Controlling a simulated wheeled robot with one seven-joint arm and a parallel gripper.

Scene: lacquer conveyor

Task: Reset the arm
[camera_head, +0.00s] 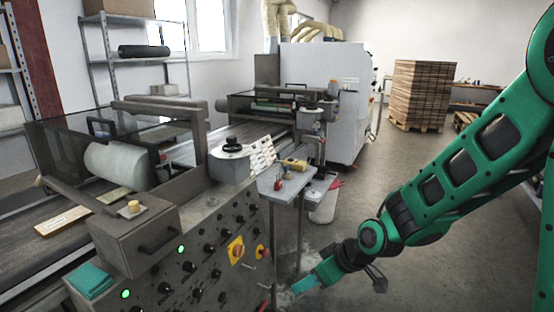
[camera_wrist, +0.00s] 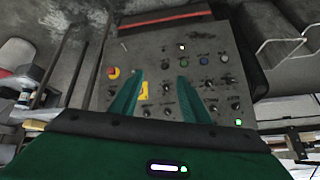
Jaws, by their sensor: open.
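My green arm comes in from the right in the head view and reaches down to the middle. My gripper (camera_head: 305,282) is low there, to the right of the machine's control panel (camera_head: 205,262), with floor behind it. In the wrist view my gripper (camera_wrist: 160,78) shows two teal fingers spread apart with nothing between them. The control panel (camera_wrist: 208,60) fills the view beyond the fingers. I cannot tell the exact gap to it.
A small side table (camera_head: 297,188) with tools stands close above my gripper. A conveyor (camera_head: 60,245) and a white roll (camera_head: 115,162) are at left. A pallet stack (camera_head: 420,95) stands at the back. The floor (camera_head: 440,265) under my arm is open.

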